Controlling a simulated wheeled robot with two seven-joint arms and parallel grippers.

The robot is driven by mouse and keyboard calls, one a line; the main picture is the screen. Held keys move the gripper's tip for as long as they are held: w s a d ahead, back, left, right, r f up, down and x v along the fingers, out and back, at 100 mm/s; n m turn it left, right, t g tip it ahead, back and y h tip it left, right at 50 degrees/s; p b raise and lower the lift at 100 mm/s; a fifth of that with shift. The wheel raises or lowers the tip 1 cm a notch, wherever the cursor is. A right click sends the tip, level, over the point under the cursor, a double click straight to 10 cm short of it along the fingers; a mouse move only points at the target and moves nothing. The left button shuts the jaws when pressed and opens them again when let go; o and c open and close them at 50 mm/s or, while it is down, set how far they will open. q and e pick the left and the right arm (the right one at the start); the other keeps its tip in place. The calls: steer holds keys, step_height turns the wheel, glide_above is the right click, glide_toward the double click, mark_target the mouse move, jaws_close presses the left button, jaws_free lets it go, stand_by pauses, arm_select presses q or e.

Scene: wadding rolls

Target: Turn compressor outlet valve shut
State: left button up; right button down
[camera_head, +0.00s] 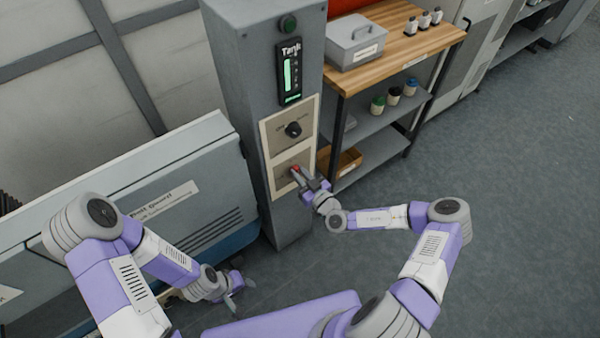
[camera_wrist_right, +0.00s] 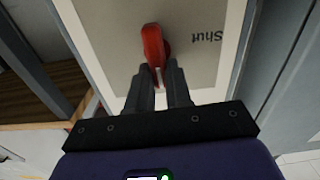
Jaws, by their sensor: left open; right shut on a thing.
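The red valve handle (camera_head: 295,169) sits on the lower beige plate (camera_head: 283,183) on the front of a grey column. In the right wrist view the red handle (camera_wrist_right: 153,47) stands out from the plate, and the word "Shut" is printed upside down to its right. My right gripper (camera_head: 299,174) is shut on the red handle; its fingers (camera_wrist_right: 158,78) hide the handle's near end. My left gripper (camera_head: 232,286) is open and empty, low beside the belt guard, away from the valve.
Above the valve are a black knob (camera_head: 293,129) and a green-lit "Tank" gauge (camera_head: 290,75) on the grey column (camera_head: 245,90). A shelf bench (camera_head: 400,66) with a grey box (camera_head: 356,42) and bottles stands at right. The belt guard (camera_head: 190,190) is at left. Floor at right is clear.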

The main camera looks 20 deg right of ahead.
steer(key=n+p, duration=0.5)
steer(key=a+n+p, duration=0.1)
steer(key=n+p, duration=0.2)
steer(key=shift+s+f, duration=0.1)
steer(key=shift+s, duration=0.1)
steer(key=n+p, duration=0.2)
steer(key=n, duration=0.2)
steer(key=shift+s+a+f+n+p, duration=0.1)
steer(key=shift+a+f+n+p, duration=0.1)
steer(key=shift+f+n+p, duration=0.35)
steer(key=shift+n+p, duration=0.25)
steer(key=shift+n, duration=0.7)
steer(key=shift+f+n+p, duration=0.15)
steer(key=shift+n+p, duration=0.25)
steer(key=shift+n, duration=0.7)
steer(key=c, duration=1)
jaws_free()
steer(key=shift+c, duration=0.2)
